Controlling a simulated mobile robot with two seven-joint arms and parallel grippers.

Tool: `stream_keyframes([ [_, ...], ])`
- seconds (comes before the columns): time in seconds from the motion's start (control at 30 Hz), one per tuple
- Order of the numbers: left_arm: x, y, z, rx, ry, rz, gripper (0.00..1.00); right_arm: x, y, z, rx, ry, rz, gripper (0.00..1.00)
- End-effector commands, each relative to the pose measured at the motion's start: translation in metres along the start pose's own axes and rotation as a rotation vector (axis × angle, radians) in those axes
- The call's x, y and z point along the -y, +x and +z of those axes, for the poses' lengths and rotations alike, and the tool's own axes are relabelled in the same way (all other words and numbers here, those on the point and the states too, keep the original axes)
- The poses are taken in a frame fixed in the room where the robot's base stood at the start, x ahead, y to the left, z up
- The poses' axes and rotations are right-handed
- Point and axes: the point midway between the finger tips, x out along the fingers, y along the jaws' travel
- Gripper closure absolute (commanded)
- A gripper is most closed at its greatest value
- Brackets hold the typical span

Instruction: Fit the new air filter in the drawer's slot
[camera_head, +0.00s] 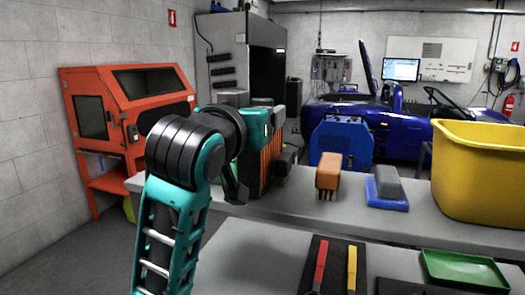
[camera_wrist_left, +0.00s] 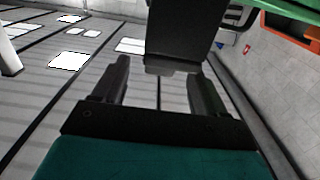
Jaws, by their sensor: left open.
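My left arm rises from the bottom left of the head view and bends at a black joint. It partly hides a dark unit with orange vertical stripes (camera_head: 271,157) on the back bench; I cannot tell whether this unit is the air filter or holds the drawer. In the left wrist view my left gripper (camera_wrist_left: 163,72) is open, its two dark fingers apart. A dark block (camera_wrist_left: 184,38) shows just beyond the fingertips; I cannot tell whether it touches them. No drawer slot is clearly visible. My right gripper is not in view.
On the back bench (camera_head: 330,212) stand an orange-brown brush (camera_head: 328,172), a grey block on a blue base (camera_head: 387,187) and a yellow tub (camera_head: 480,170). Nearer are red-handled (camera_head: 320,264) and yellow-handled (camera_head: 352,267) tools and a green tray (camera_head: 463,270). An orange cabinet (camera_head: 125,85) stands left.

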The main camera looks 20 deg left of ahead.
Motion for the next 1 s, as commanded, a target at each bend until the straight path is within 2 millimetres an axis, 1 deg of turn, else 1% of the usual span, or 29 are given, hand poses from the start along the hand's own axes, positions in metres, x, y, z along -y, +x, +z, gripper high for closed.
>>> stream_keyframes([
  [0.2, 0.002, 0.032, -0.001, 0.003, 0.000, -0.001, 0.28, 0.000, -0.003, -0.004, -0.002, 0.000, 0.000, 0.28],
  [0.3, 0.002, 0.042, -0.001, 0.002, 0.000, -0.001, 0.28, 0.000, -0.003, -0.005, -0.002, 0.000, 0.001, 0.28],
  [0.4, 0.002, 0.046, -0.001, 0.000, 0.000, 0.000, 0.28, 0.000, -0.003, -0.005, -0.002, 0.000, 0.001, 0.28],
  [0.6, 0.002, 0.047, 0.000, 0.000, 0.000, 0.000, 0.28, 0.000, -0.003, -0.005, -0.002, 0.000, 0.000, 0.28],
  [0.67, 0.002, 0.047, 0.000, 0.000, 0.000, 0.000, 0.32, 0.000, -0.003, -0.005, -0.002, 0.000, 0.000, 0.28],
  [1.0, 0.002, 0.046, 0.000, 0.001, 0.000, 0.000, 0.65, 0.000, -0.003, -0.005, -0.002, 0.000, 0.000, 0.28],
])
